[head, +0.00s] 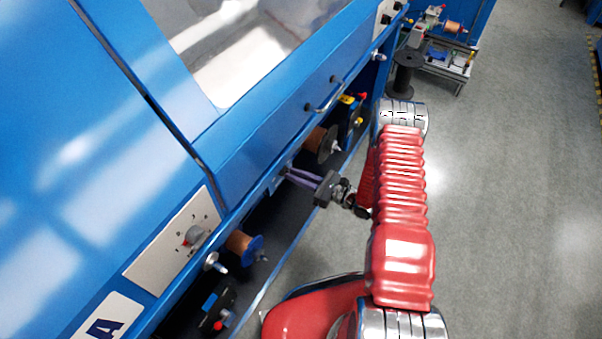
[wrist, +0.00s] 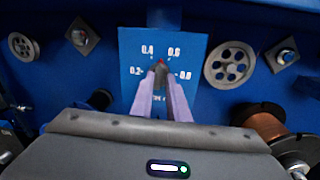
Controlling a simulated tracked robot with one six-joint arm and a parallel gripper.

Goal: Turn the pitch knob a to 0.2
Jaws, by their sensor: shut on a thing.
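The pitch knob (wrist: 160,68) sits on a blue dial plate (wrist: 188,48) in the wrist view. The plate is marked 0.2, 0.4, 0.6 and 0.8, and its lower lettering is mostly hidden by my fingers. The knob is dark with a red pointer tip, which points nearly straight up between 0.4 and 0.6. My gripper (wrist: 160,80) has its two purple fingers shut on the knob, one on each side. In the head view my gripper (head: 296,176) reaches left to the machine front under the blue cover; the knob itself cannot be made out there.
Grey pulley wheels (wrist: 228,64) and bolts flank the dial plate. A copper spool (wrist: 266,128) stands close at the lower right. In the head view, another dial panel (head: 150,272) with a red-marked knob is nearer me. Open grey floor (head: 510,210) lies right.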

